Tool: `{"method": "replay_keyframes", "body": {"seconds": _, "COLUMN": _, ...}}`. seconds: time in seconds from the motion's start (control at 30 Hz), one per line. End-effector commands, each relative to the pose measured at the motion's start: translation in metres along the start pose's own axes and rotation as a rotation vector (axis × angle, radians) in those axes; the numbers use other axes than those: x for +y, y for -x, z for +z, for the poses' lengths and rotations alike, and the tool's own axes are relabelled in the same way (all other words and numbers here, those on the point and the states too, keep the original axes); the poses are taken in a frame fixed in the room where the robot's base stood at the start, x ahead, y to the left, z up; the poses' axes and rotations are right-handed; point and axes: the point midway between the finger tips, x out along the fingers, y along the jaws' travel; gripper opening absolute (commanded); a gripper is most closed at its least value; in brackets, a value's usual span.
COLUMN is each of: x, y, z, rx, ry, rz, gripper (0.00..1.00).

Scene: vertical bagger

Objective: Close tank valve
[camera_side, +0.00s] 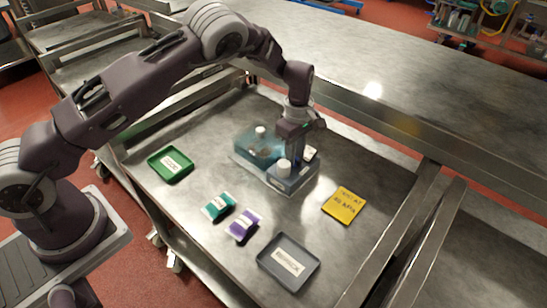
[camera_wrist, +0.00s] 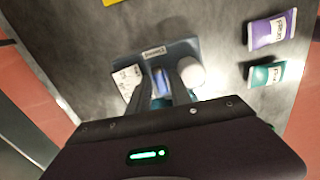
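The tank (camera_side: 252,145) is a translucent blue-teal container with a white cap (camera_side: 284,165) at its near end and another (camera_side: 260,131) further back. In the wrist view, the tank's labelled edge (camera_wrist: 180,47) and a white cap (camera_wrist: 190,74) show past the fingers. My gripper (camera_side: 300,152) points down over the right part of the tank, beside the near cap. In the wrist view, its fingers (camera_wrist: 160,78) stand apart on either side of a blue part (camera_wrist: 160,84), perhaps the valve. I cannot tell whether they touch it. The gripper hides the valve in the side view.
A green tray (camera_side: 170,164), teal pouch (camera_side: 217,206), purple pouch (camera_side: 243,224), grey tray (camera_side: 288,262) and yellow pad (camera_side: 344,205) lie around the tank on the metal table (camera_side: 190,205). A white labelled piece (camera_wrist: 127,80) is left of the fingers. Raised rails border the table.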

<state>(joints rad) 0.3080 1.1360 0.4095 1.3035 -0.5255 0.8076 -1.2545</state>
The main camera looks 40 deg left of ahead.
Motion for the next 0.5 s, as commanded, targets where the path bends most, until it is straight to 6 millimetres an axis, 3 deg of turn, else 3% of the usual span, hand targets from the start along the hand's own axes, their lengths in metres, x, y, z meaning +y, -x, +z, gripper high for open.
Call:
{"method": "replay_keyframes", "body": {"seconds": 0.1, "x": 0.000, "y": 0.000, "z": 0.000, "rx": 0.000, "ry": 0.002, "rz": -0.001, "gripper": 0.45}}
{"method": "replay_keyframes", "body": {"seconds": 0.37, "x": -0.002, "y": 0.000, "z": 0.000, "rx": 0.000, "ry": 0.004, "rz": -0.005, "gripper": 0.45}}
{"method": "replay_keyframes", "body": {"seconds": 0.5, "x": -0.002, "y": 0.010, "z": 0.000, "rx": 0.000, "ry": 0.004, "rz": -0.005, "gripper": 0.45}}
